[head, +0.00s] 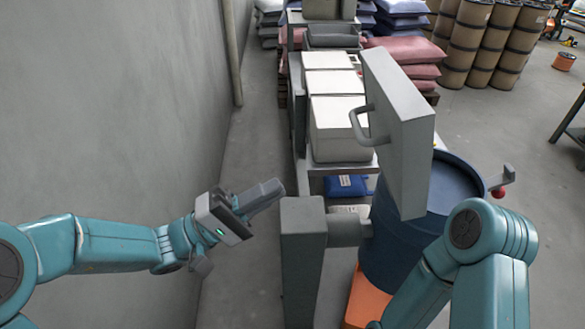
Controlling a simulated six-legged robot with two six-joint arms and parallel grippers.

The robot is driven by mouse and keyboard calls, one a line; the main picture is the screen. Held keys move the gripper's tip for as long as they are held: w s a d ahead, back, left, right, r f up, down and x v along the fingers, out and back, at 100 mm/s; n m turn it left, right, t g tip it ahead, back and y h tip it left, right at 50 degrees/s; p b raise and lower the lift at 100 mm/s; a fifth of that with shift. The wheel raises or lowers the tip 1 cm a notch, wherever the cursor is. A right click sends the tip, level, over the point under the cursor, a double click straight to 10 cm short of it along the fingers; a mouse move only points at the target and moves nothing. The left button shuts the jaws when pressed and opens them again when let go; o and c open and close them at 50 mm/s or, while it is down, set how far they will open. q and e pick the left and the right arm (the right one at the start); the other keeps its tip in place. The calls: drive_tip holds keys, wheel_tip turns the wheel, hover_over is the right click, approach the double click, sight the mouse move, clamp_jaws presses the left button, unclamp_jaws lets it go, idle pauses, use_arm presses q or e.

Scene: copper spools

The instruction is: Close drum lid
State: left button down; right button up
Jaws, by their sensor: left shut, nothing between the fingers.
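A grey slab-like lid (410,138) stands upright, edge-on to me, with a curved grey handle (360,125) on its left face. It is raised beside the blue drum (400,245), whose round dark-blue top (452,184) shows partly behind it. A grey post with a side arm (303,225) stands in front, left of the drum. My left gripper (272,190) is shut and empty, left of the post and below the handle, apart from the lid.
A grey latch with a red knob (499,189) sits at the drum's right rim. Behind the lid is a rack with white bins (338,145). A wall (120,110) runs along the left. Brown drums (465,45) stand at the back right.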

use_arm(q)
drive_tip(key=p+x, duration=0.5)
drive_tip(key=x, duration=0.8)
drive_tip(key=shift+s, duration=0.2)
drive_tip(key=shift+d+f, duration=0.1)
drive_tip(key=shift+s+d, duration=0.1)
